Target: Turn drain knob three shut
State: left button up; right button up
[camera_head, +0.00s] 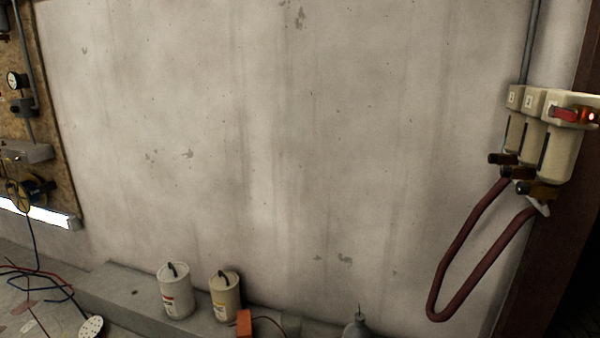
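Three pale filter housings hang in a row on the wall at the right edge of the head view. The first two carry small number labels, and the nearest housing (562,150) has a red and orange part at its top. Dark drain knobs sit at the bottoms of the housings. The knob under the nearest housing (538,190) looks like drain knob three, though its number is not readable. A white piece shows just below it. Whether the knob is open or shut cannot be told. Neither of my grippers is in view.
A dark red hose (462,250) loops down below the housings. A low ledge (120,290) along the wall bears two white canisters (176,292), an orange box (244,322) and a grey can (357,328). A board with gauge and cables stands left. The middle wall is bare.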

aim_at(522, 188)
jog(key=z, duration=1.25)
